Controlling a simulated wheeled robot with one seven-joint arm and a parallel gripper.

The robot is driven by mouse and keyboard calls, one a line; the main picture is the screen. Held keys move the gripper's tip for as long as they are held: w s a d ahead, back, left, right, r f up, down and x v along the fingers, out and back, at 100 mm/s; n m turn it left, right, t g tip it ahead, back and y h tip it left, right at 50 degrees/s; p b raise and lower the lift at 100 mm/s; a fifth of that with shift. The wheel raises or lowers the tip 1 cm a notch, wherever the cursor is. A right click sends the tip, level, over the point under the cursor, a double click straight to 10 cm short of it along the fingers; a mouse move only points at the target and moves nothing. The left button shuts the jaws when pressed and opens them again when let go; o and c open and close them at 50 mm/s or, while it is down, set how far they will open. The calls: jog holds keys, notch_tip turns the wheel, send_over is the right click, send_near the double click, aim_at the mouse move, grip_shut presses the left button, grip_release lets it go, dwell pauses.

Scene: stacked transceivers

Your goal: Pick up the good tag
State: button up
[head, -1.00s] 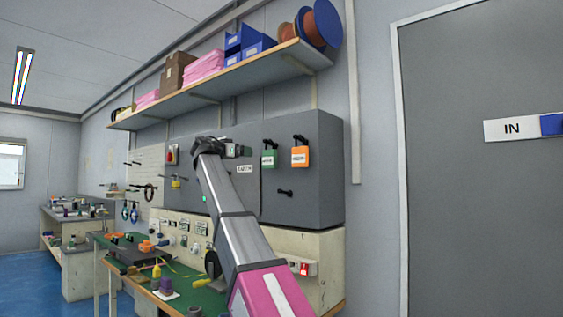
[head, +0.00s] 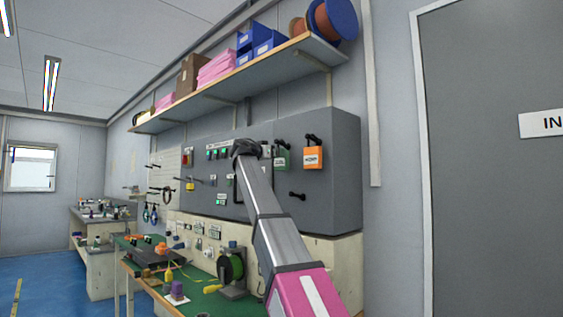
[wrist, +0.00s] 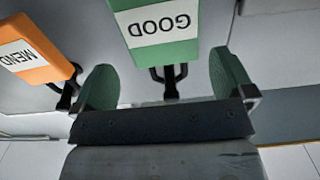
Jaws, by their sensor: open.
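The good tag is green with a white band reading GOOD. It shows in the wrist view (wrist: 163,30), upside down, with its black hook below it. In the head view the green tag (head: 282,159) hangs on the grey cabinet, just right of my arm's end. My gripper (wrist: 164,74) is open in the wrist view, with a green-padded finger on each side of the hook. The tag's near end lies about between the fingertips; I see no contact. My fingers are hidden in the head view.
An orange MEND tag (wrist: 33,50) hangs close beside the left finger; it shows in the head view (head: 313,153) too. A shelf (head: 240,78) runs above the cabinet (head: 340,180). A green-topped bench (head: 205,302) with a spool (head: 231,268) stands below.

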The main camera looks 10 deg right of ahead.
jog(key=x, duration=0.5)
jog(key=shift+w+a, duration=0.15)
jog(key=shift+w, duration=0.05)
jog(key=c, duration=0.8)
jog(key=shift+c, duration=0.2)
jog(key=shift+r, duration=0.2)
jog(key=shift+r, duration=0.3)
jog(key=v, duration=1.8)
jog(key=shift+r, duration=0.35)
